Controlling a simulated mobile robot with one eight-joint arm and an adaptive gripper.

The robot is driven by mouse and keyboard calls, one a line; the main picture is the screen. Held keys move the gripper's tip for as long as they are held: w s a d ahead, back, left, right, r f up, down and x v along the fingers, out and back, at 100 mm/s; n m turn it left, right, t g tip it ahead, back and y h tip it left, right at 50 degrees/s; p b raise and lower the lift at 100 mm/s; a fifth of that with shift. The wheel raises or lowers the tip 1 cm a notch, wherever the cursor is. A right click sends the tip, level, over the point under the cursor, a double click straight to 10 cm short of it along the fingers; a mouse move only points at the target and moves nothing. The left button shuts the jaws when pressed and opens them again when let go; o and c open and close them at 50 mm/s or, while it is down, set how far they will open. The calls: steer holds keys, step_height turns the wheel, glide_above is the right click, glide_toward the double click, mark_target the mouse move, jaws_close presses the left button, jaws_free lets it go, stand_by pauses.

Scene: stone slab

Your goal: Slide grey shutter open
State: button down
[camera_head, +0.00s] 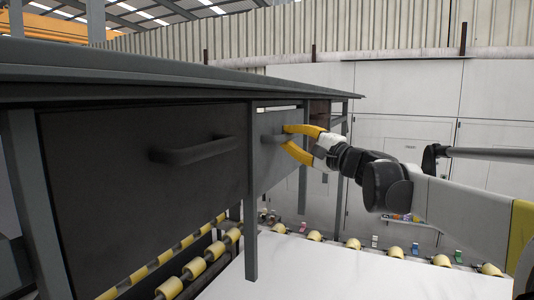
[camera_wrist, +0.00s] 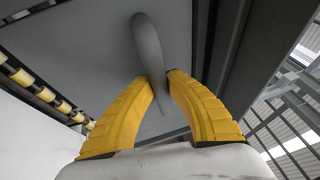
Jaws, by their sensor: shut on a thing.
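The grey shutter (camera_head: 272,172) is a flat grey front under the dark tabletop, to the right of a darker front. Its grey bar handle (camera_wrist: 147,42) runs between my fingers in the wrist view. My gripper (camera_head: 288,138) has two yellow fingers and reaches in from the right. In the wrist view its fingertips (camera_wrist: 160,80) are shut on the handle, one on each side. The grey panel (camera_wrist: 95,50) fills the wrist view behind the handle. The fingers hide part of the handle in the head view.
A darker front (camera_head: 110,200) with its own handle (camera_head: 193,151) is on the left. A post (camera_head: 251,220) stands between the two fronts. Yellow rollers (camera_head: 205,255) run below, beside a white slab (camera_head: 310,275). The dark tabletop (camera_head: 150,75) overhangs above.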

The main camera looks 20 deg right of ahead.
mark_target(276, 120)
step_height(276, 120, up, 3)
steer(key=shift+f+p, duration=0.1)
steer(key=shift+p, duration=0.3)
steer(key=shift+w, duration=0.2)
steer(key=c, duration=1.3)
jaws_free()
steer(key=shift+r, duration=0.2)
steer(key=shift+s, duration=0.25)
steer(key=shift+f, duration=0.1)
steer(key=v, duration=1.2)
